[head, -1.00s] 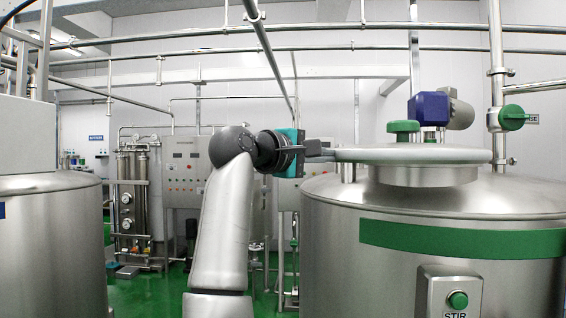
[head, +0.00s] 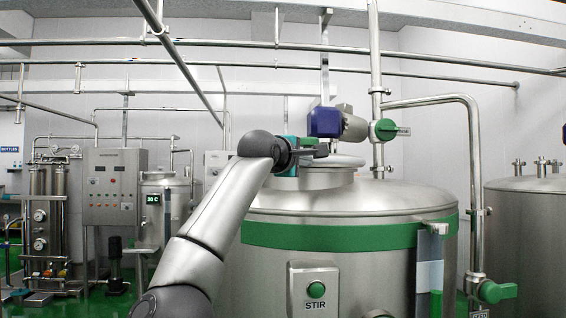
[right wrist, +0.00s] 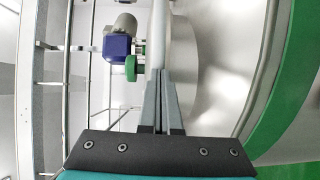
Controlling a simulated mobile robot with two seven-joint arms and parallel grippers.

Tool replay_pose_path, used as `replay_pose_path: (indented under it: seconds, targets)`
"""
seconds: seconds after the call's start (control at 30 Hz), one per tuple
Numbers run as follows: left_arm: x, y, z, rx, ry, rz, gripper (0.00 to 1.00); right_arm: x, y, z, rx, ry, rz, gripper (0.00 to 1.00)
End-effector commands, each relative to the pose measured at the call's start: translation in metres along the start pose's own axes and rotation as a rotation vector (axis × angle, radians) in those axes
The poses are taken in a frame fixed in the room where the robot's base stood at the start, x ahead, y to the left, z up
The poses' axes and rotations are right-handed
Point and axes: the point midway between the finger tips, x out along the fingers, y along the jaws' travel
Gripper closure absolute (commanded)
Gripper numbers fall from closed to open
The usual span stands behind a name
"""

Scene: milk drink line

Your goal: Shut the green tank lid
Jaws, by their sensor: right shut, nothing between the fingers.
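The green-banded steel tank (head: 340,236) stands in the middle of the head view. Its pale round lid (head: 346,160) lies level on top of the short neck (head: 328,178), partly hidden behind my right gripper. My right gripper (head: 322,151) is shut and empty, at the near left side of the lid. In the right wrist view the closed fingers (right wrist: 163,76) point at the lid's edge (right wrist: 158,35), with the neck (right wrist: 182,50) alongside it. A green knob (right wrist: 132,68) sits on the lid. I cannot tell whether the fingers touch the lid. My left gripper is out of view.
A blue motor (head: 323,122) and a vertical pipe with a green valve handle (head: 384,129) stand beside the lid. A STIR button box (head: 315,289) is on the tank's front. Another steel tank (head: 530,240) stands at right, a control cabinet (head: 115,180) at left.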

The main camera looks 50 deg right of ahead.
Motion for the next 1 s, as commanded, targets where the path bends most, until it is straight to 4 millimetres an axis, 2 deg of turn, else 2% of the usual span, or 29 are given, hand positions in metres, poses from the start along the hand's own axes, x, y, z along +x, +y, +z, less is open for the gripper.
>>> replay_pose_path:
  seconds: [0.03,0.2,0.4,0.6,1.0]
  targets:
    - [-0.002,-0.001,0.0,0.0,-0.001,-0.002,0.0,0.011,0.002,0.005,0.0,-0.001,0.0,1.0]
    - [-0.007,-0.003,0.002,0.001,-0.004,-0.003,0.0,0.037,0.003,0.013,0.0,0.0,-0.001,1.0]
    - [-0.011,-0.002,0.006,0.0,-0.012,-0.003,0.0,0.057,0.004,0.018,-0.001,0.001,0.0,1.0]
    - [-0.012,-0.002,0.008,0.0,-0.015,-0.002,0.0,0.065,0.003,0.019,-0.001,0.002,0.0,1.0]
    - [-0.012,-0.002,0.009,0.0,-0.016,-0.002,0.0,0.066,0.002,0.019,-0.001,0.003,-0.001,1.0]
